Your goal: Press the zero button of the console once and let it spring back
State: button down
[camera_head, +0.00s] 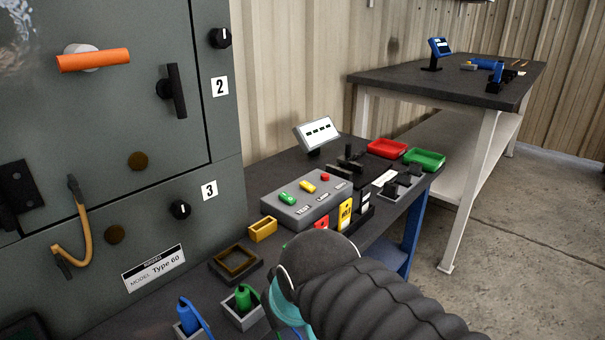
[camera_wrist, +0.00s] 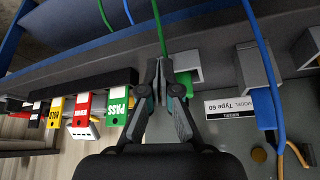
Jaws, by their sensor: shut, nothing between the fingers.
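The console (camera_head: 312,205) is a grey sloped box on the dark bench, to the right of the cabinet. Its top carries a green button (camera_head: 286,198), a yellow button (camera_head: 307,187) and a small red button (camera_head: 325,177). The labels below them are too small to read surely, so I cannot tell which is zero. I cannot make out the console in the wrist view. My gripper (camera_wrist: 166,65) is shut and empty in the wrist view, near a green cable and a grey holder. In the head view my arm hides its fingertips, nearer the camera than the console.
Coloured tags stand near the console, including a green PASS tag (camera_wrist: 118,105). Grey holders with a green plug (camera_head: 243,297) and a blue plug (camera_head: 188,316) sit at the bench front. A display (camera_head: 320,131) stands behind the console. Red (camera_head: 387,148) and green (camera_head: 424,159) trays lie beyond.

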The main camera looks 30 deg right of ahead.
jog(key=shift+d, duration=0.1)
jog(key=w+d+r+m, duration=0.2)
jog(key=w+r, duration=0.4)
jog(key=w, duration=0.3)
notch_tip(320, 180, up, 6)
jog(key=m+t+p, duration=0.3)
jog(key=m+t, duration=0.1)
jog(key=m, duration=0.4)
send_over(327, 176)
jog(key=shift+w+f+h, duration=0.1)
jog(key=shift+h, duration=0.3)
jog(key=shift+f, duration=0.1)
notch_tip(327, 176, down, 9)
jog(key=b, duration=0.6)
jog(key=shift+r, duration=0.2)
jog(key=shift+f, duration=0.15)
